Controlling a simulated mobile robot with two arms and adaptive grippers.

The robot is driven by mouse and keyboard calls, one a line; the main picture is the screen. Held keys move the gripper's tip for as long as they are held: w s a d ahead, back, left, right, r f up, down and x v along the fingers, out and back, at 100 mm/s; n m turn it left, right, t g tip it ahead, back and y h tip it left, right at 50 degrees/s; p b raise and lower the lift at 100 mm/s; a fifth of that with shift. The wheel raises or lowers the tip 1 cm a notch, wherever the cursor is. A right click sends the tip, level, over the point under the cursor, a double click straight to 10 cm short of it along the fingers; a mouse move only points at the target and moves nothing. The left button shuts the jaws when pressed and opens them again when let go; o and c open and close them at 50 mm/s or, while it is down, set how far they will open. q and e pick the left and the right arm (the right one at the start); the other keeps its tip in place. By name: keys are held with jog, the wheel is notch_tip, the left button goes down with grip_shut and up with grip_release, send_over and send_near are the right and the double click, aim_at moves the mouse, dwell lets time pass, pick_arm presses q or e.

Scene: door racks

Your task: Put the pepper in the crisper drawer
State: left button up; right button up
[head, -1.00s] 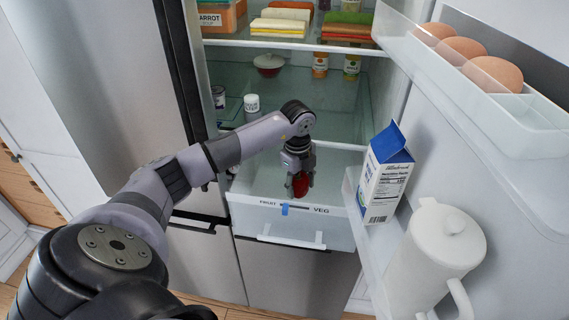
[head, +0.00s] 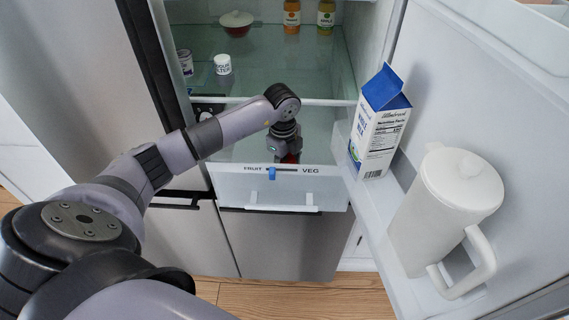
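The crisper drawer (head: 250,188) is pulled out below the fridge shelves. Its clear front carries FRUIT and VEG labels and a blue slider (head: 272,174) on the FRUIT side of the middle. My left gripper (head: 289,157) points down into the drawer, behind its front rim. A small bit of the red pepper (head: 291,159) shows at the gripper's fingers, just above the rim. The fingertips and most of the pepper are hidden, so I cannot tell whether the fingers still grip it. My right gripper is out of view.
The fridge door stands open on the right, with a milk carton (head: 378,125) and a white pitcher (head: 446,205) on its shelf. A yogurt tub (head: 222,65), a red bowl (head: 236,22) and two bottles stand on the shelves above the drawer.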

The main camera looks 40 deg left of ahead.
pick_arm(q)
jog(key=o, duration=1)
jog(key=shift+a+f, duration=0.1)
jog(key=shift+a, duration=0.05)
jog(key=shift+c, duration=0.2)
jog(key=shift+o, duration=0.6)
jog(key=shift+a, duration=0.1)
jog(key=shift+o, duration=1.3)
jog(key=shift+r, duration=0.25)
jog(key=r+p, duration=0.3)
jog(key=r, duration=0.1)
jog(key=r+p, duration=0.3)
jog(key=r, duration=0.1)
jog(key=s+r+p, duration=0.1)
jog(key=r+p, duration=0.2)
jog(key=r, duration=0.1)
jog(key=shift+p, duration=0.4)
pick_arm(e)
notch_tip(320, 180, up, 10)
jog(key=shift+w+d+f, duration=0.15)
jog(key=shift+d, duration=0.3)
pick_arm(q)
jog(key=shift+w, duration=0.15)
